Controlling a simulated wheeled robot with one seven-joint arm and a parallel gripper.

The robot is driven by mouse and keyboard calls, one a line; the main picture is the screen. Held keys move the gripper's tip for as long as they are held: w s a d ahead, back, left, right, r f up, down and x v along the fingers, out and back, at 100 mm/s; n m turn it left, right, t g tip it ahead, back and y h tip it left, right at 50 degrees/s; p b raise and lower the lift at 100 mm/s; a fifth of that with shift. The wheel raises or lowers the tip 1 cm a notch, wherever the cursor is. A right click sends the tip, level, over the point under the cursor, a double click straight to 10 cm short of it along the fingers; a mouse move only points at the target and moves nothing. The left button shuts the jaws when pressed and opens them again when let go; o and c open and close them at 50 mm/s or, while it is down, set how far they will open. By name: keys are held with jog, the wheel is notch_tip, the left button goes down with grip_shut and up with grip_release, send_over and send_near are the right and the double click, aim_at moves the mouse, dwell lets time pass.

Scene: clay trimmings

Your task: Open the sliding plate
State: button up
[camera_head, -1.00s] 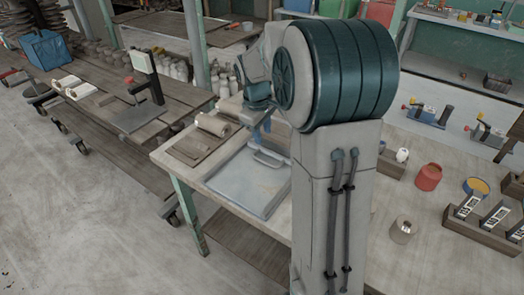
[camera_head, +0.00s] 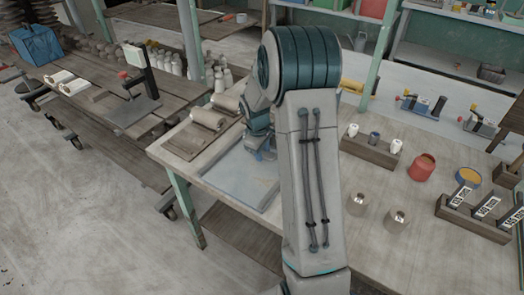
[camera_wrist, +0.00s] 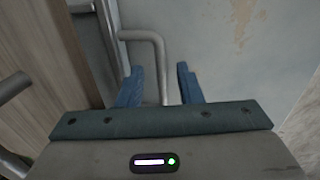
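The sliding plate (camera_head: 236,182) is a flat, pale grey-blue panel lying on the near left part of the workbench. Its bent metal handle (camera_wrist: 142,35) shows in the wrist view; my arm hides it in the head view. My gripper (camera_head: 262,152) is low over the far right part of the plate. In the wrist view my gripper (camera_wrist: 160,80) has its two blue fingers apart, with one leg of the handle appearing between them. A clear gap shows on the right finger's side. I cannot tell whether the fingers touch the handle.
Rolls and boards (camera_head: 205,118) lie just left of the plate. At right on the bench (camera_head: 360,255) are a wooden block with small jars (camera_head: 370,150), a red pot (camera_head: 421,167) and metal cylinders (camera_head: 397,219). A green post (camera_head: 383,50) stands behind.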

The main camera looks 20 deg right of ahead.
jog(key=shift+f, duration=0.25)
grip_shut()
jog(key=shift+a, duration=0.1)
